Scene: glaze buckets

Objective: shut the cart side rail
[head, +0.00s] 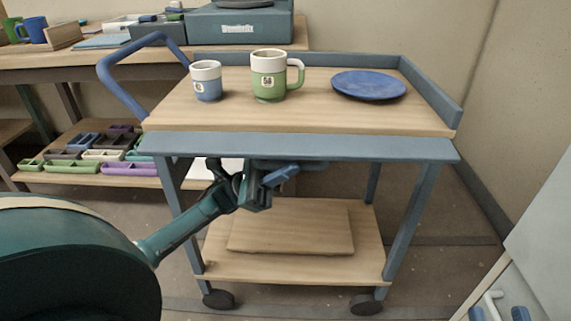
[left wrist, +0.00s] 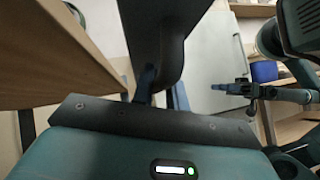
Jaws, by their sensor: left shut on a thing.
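The cart (head: 300,115) stands ahead with a wooden top. Its side rail (head: 300,147) is the long blue-grey panel along the near edge, folded down below the top's level. A small bar (head: 313,166) shows under it. My left gripper (head: 282,173) is under the middle of the rail, shut on the rail's bar; its blue fingers partly hide the grip. In the left wrist view a dark slab, apparently the rail (left wrist: 158,35), rises from the fingers. My right gripper (head: 497,313) is open at the bottom right edge, and it also shows in the left wrist view (left wrist: 217,87).
On the cart top stand a blue-white mug (head: 207,83), a green-white mug (head: 268,77) and a blue plate (head: 368,86). A blue push handle (head: 115,80) is at left. A workbench (head: 85,62) stands behind, a white cabinet (head: 545,225) at right.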

